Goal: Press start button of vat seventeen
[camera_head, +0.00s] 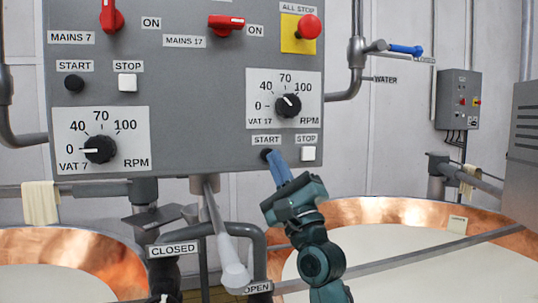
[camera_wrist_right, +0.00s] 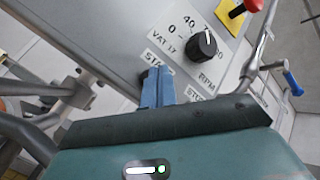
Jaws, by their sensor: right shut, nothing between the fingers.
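The vat 17 start button (camera_head: 265,154) is a small black button under its START label (camera_head: 266,140) on the grey control panel (camera_head: 200,120). My right gripper (camera_head: 276,158) is shut and empty, its blue fingertips at the button and covering part of it. Whether they touch it or are just in front, I cannot tell. In the right wrist view the closed fingers (camera_wrist_right: 157,75) end just below the START label and hide most of the button. The white stop button (camera_head: 308,154) is just to the right. My left gripper is not in view.
The vat 17 speed knob (camera_head: 288,105) is above the buttons. The red mains 17 switch (camera_head: 226,22) and red all-stop button (camera_head: 309,27) are higher up. Vat 7 controls (camera_head: 100,149) are at left. Pipes (camera_head: 228,245) and copper vats (camera_head: 390,211) lie below.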

